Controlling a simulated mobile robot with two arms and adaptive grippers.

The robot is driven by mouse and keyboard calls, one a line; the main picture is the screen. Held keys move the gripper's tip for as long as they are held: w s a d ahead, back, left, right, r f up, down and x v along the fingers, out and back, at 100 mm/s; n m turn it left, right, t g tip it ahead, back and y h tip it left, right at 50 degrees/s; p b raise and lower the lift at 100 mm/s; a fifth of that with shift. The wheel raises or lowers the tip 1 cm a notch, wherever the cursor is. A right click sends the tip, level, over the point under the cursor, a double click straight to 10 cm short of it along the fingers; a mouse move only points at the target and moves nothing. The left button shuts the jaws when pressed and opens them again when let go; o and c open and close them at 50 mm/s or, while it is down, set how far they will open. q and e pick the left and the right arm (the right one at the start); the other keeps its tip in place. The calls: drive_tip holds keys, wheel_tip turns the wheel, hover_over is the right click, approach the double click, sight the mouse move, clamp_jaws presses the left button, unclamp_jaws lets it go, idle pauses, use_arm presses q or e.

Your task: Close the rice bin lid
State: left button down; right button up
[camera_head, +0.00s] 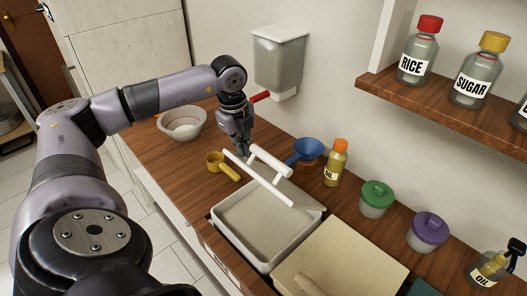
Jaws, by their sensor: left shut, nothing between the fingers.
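A pale rectangular bin (219,219) is set in the wooden counter at the lower middle, its top open; a small label on its front is too small to read. A white bar-shaped piece with a handle (270,160) rises at the bin's far side. It looks like the bin's lid standing up, seen nearly edge-on. My left gripper (243,151) points down at the far left end of this white piece. It is shut and holds nothing; I cannot tell whether it touches the piece. My right gripper is not in view.
A yellow scoop (222,166), a blue scoop (307,150), an oil bottle (335,163) and a bowl (182,124) stand around the bin. A cream lid (345,262) covers the neighbouring bin. A green-lidded jar (376,199) is behind it. A wall dispenser (278,62) hangs behind my gripper.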

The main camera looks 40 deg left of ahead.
sight(232, 154)
use_arm(q)
drive_tip(key=shift+s+a+f+b, duration=0.15)
drive_tip(key=shift+s+f+b, duration=1.15)
drive_tip(key=shift+s+b, duration=0.15)
drive_tip(key=s+r, duration=0.4)
drive_tip(key=shift+s+a+r+p, duration=0.15)
drive_tip(key=shift+p, duration=0.25)
